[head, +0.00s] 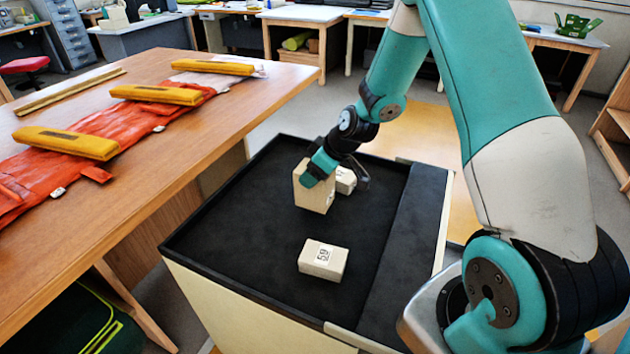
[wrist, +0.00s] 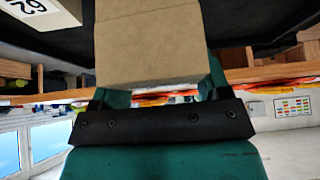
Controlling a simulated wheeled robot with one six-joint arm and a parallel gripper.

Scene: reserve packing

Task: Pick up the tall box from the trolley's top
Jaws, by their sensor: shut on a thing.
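The tall box (head: 312,191), plain tan cardboard, stands on the black top of the trolley (head: 230,238), towards its far side. My gripper (head: 326,168) is shut on it near its upper part. In the wrist view the tall box (wrist: 150,45) fills the space between the two green fingers of my gripper (wrist: 160,80). In the head view my fingers and wrist cover part of the box. I cannot tell whether its base touches the trolley top.
A small box (head: 345,180) sits just behind the tall box; a numbered box also shows in the wrist view (wrist: 42,12). A box marked 59 (head: 323,260) lies nearer on the trolley. A wooden table (head: 215,115) with an orange cloth (head: 130,122) and yellow bars stands left.

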